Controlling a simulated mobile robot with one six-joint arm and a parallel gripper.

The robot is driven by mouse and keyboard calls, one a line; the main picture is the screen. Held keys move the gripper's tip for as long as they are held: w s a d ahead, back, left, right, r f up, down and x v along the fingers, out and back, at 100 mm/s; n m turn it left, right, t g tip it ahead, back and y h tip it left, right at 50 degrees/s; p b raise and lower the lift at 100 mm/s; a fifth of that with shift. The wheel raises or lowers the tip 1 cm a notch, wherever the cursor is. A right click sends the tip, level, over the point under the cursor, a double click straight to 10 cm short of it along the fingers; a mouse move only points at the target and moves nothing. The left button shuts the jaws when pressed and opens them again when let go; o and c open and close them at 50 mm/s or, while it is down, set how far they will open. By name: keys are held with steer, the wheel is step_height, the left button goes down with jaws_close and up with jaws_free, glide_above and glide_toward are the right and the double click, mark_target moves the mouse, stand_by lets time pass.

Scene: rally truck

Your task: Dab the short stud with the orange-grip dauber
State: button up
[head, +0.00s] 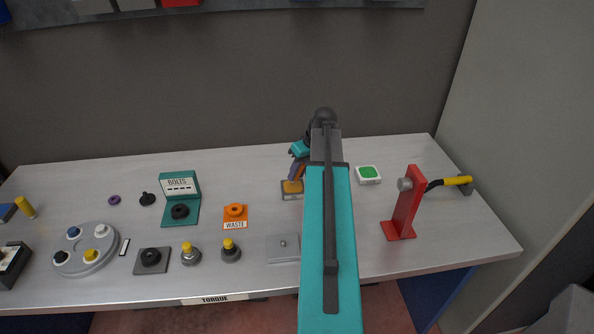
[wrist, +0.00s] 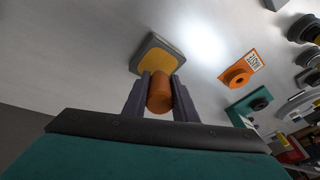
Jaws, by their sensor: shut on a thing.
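My gripper (head: 297,168) is shut on the orange-grip dauber. In the wrist view my gripper (wrist: 160,88) has its two fingers on either side of the orange grip (wrist: 160,96). The dauber is at a grey-rimmed yellow pad (head: 287,188), which also shows in the wrist view (wrist: 153,58). Its tip is hidden, so I cannot tell whether it touches the pad. A grey plate (head: 275,254) nearer the front has a small stud (head: 283,243) at its middle; I cannot tell for sure that this is the short stud. My arm passes just right of it.
A red stand (head: 413,205) and a white box with a green top (head: 368,174) are on the right. An orange WASTE tray (head: 235,216), a green BOLTS holder (head: 180,200), two yellow-topped pieces (head: 229,250) and a round grey tray (head: 85,268) are on the left.

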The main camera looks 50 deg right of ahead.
steer(key=shift+f, duration=0.5)
steer(key=shift+f+b, duration=0.45)
steer(key=shift+f, duration=0.15)
stand_by(1.9)
steer(key=shift+r+p, duration=1.95)
steer(key=shift+r, duration=1.6)
